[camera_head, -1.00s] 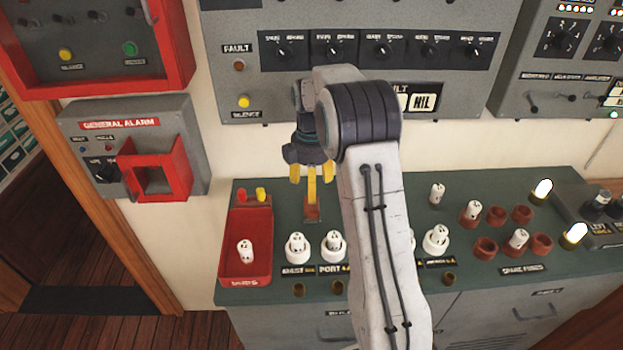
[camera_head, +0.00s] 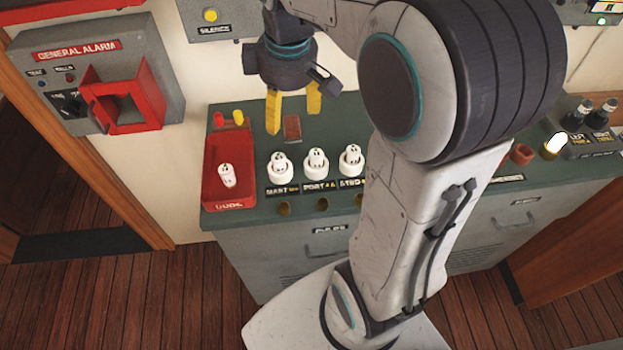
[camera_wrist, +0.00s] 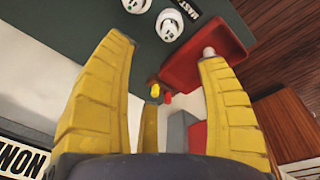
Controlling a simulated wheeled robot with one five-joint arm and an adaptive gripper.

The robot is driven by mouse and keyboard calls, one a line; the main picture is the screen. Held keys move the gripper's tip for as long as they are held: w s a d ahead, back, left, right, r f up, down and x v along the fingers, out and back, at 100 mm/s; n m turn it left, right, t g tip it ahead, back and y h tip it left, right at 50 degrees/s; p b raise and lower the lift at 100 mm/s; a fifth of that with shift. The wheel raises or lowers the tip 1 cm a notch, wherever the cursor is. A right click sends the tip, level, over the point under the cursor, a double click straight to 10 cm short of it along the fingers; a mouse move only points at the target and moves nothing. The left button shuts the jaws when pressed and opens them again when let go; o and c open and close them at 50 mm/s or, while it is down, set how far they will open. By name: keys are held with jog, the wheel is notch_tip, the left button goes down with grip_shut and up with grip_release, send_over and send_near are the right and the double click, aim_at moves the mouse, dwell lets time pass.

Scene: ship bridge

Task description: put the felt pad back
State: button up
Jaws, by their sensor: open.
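A small brownish-red rectangular piece (camera_head: 292,128) lies on the green counter top (camera_head: 350,109) behind the row of white fuse holders. It may be the felt pad, but I cannot tell for sure. My gripper (camera_head: 293,120) is open, with its yellow fingers above the counter and around this piece in the picture. Nothing shows between the fingers. In the wrist view, my gripper (camera_wrist: 172,45) is spread wide over the counter edge, and I cannot make out the brownish-red piece there.
A red tray (camera_head: 211,189) holds a white fuse (camera_head: 227,176), with red and yellow caps (camera_head: 238,118) behind it. White fuse holders (camera_head: 317,162) stand along the counter front. The red-framed alarm box (camera_head: 120,105) juts from the wall at left. My arm hides the counter's middle right.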

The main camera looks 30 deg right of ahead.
jog(key=s+a+f+m+t, duration=0.1)
jog(key=s+a+m, duration=0.1)
jog(key=s, duration=0.5)
jog(key=s+a+f+m+t, duration=0.1)
jog(key=s+m, duration=0.3)
jog(key=s, duration=0.4)
jog(key=shift+a+f+m, duration=0.3)
jog(key=shift+a+f, duration=0.1)
jog(key=shift+f, duration=0.05)
jog(key=shift+c, duration=0.2)
dwell(1.4)
